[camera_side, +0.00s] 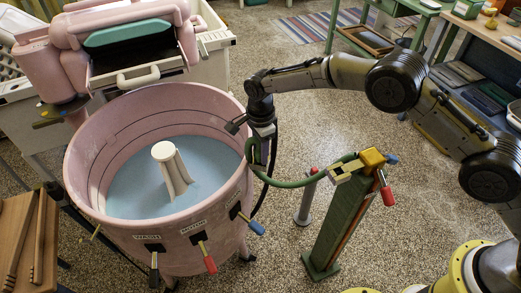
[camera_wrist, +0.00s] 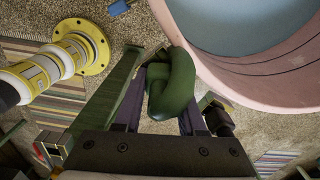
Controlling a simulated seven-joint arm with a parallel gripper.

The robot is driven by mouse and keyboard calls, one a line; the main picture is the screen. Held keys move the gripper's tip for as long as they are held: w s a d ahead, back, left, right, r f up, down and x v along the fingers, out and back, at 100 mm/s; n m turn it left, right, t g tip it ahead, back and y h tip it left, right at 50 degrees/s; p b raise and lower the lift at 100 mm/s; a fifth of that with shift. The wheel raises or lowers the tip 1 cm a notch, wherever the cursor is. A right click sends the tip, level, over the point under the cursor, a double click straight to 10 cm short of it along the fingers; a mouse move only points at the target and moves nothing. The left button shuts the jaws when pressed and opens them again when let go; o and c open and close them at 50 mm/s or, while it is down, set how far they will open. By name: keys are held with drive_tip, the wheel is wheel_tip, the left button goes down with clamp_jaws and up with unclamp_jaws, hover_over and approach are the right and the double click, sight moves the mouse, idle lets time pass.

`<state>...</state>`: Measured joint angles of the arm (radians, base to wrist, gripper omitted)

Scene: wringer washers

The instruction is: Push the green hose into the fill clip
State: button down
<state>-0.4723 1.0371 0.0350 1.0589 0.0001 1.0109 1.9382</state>
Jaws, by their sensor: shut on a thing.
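The green hose (camera_side: 295,182) runs from the yellow tap head on a green post, sags, and rises to my gripper (camera_side: 257,150) at the right rim of the pink tub (camera_side: 90,185). My gripper points down and is shut on the hose's end part. In the wrist view the hose (camera_wrist: 173,85) shows as a thick bend between the fingers, with the pink tub wall (camera_wrist: 235,85) close to its upper right. A small dark fitting (camera_side: 235,124) shows at the rim beside my gripper; I cannot tell whether it is the fill clip. The hose tip's contact is unclear.
The green post (camera_side: 343,225) with its yellow tap head (camera_side: 372,158) and red lever stands right of the tub. A short grey post (camera_side: 306,203) stands between them. Labelled levers (camera_side: 203,252) stick out of the tub's front. A wringer (camera_side: 125,40) stands behind.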

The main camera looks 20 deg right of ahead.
drive_tip(key=shift+s+f, duration=0.1)
drive_tip(key=shift+f, duration=0.4)
idle(1.1)
